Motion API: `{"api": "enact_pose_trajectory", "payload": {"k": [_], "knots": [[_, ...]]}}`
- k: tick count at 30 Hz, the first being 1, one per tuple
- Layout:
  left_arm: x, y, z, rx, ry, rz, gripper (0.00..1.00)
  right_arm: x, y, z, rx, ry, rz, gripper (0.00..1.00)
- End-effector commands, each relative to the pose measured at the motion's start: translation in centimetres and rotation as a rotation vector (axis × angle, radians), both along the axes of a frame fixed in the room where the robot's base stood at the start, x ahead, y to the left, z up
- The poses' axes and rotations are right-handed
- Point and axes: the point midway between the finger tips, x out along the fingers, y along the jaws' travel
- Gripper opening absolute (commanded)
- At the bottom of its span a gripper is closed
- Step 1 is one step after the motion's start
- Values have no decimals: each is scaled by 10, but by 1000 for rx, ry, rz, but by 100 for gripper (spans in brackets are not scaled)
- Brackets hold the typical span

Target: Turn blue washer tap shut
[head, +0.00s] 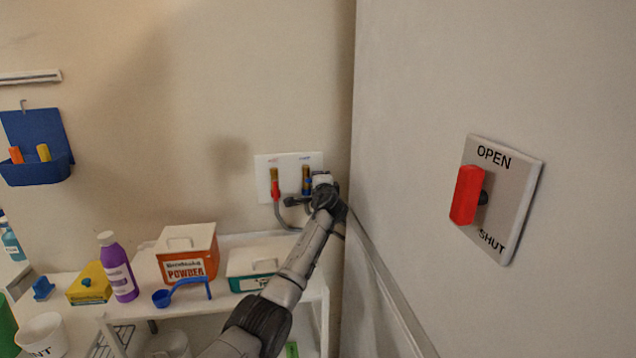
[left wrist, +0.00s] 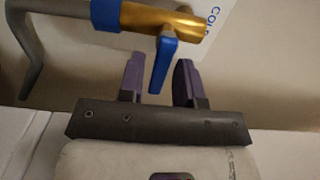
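The blue washer tap shows in the left wrist view as a brass body (left wrist: 180,22) with a blue lever (left wrist: 162,66). The lever hangs between the two purple-grey fingers of my left gripper (left wrist: 159,62), with gaps visible on both sides. The fingers are apart and hold nothing. In the head view the blue tap (head: 306,186) is on the white wall plate (head: 264,166), right of the red tap (head: 275,186). My right gripper is not in view.
Below the plate a white shelf holds a powder box (head: 188,250), a teal box (head: 250,270), a blue scoop (head: 180,290) and a purple bottle (head: 117,268). A wall corner stands close right of my arm. A red OPEN/SHUT lever (head: 467,194) is on the right wall.

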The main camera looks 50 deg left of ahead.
Motion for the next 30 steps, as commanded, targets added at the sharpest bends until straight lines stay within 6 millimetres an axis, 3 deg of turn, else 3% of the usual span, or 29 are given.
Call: {"api": "enact_pose_trajectory", "payload": {"k": [14, 20, 30], "knots": [[-2, -6, 0, 3, 2, 0, 40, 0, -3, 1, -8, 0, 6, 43], [-11, -25, 0, 3, 1, -2, 40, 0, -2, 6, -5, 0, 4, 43], [-36, -77, 0, 1, 0, -2, 40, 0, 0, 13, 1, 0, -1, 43]]}}
